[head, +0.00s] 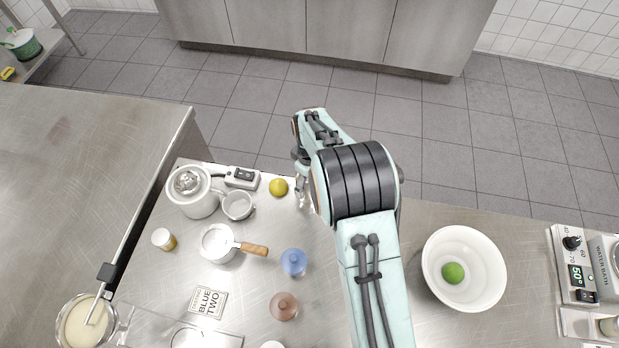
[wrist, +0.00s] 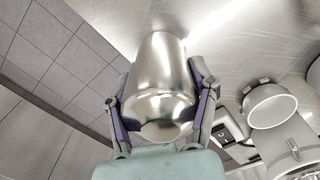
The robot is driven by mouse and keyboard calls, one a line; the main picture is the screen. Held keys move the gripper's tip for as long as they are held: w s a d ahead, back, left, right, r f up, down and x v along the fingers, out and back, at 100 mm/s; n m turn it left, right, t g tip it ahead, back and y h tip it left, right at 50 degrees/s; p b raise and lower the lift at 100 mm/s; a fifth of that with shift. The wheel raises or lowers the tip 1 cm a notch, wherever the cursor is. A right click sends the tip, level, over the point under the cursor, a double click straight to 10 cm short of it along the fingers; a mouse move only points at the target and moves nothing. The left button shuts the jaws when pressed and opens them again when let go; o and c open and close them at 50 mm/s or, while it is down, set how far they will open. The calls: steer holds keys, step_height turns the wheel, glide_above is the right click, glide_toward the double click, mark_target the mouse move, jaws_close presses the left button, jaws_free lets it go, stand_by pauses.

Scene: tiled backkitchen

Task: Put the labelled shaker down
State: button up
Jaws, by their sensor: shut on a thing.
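A shiny metal shaker (wrist: 160,85) fills the middle of the wrist view. My gripper (wrist: 160,100) is shut on it, one finger on each side of its body. No label shows on the side facing the wrist camera. In the head view my gripper (head: 301,172) is at the far edge of the steel table, just right of a yellow lemon, and is mostly hidden behind my arm. Only a small shiny part of the shaker (head: 304,197) shows there. I cannot tell whether its base touches the table (head: 255,222).
Left of my arm stand a juicer (head: 184,204), a small cup (head: 238,207), a lemon (head: 279,187), a saucepan (head: 214,253), a blue item (head: 294,262), a brownish item (head: 284,306) and a "BLUE TWO" card (head: 208,302). A white bowl (head: 490,265) holding a lime is right.

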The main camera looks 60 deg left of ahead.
steer(key=o, duration=1.2)
step_height(320, 180, up, 12)
steer(key=shift+r, duration=0.1)
steer(key=w+d+r+m, duration=0.3)
steer(key=d, duration=0.5)
steer(key=w+d+r+m, duration=0.2)
steer(key=d+r+m, duration=0.2)
steer(key=d, duration=0.5)
steer(key=w+d+r+m, duration=0.3)
steer(key=d, duration=0.5)
steer(key=s+d+m, duration=0.3)
steer(key=s+d, duration=0.1)
steer(key=d, duration=0.1)
steer(key=s+d+m, duration=0.4)
steer(key=s+d, duration=0.1)
steer(key=d, duration=0.1)
steer(key=s+d+f+m, duration=0.1)
steer(key=s+d+m, duration=0.2)
steer(key=s+d, duration=0.1)
steer(key=shift+s+d+m+y, duration=0.15)
steer(key=shift+d+m+y, duration=0.25)
steer(key=shift+d, duration=0.35)
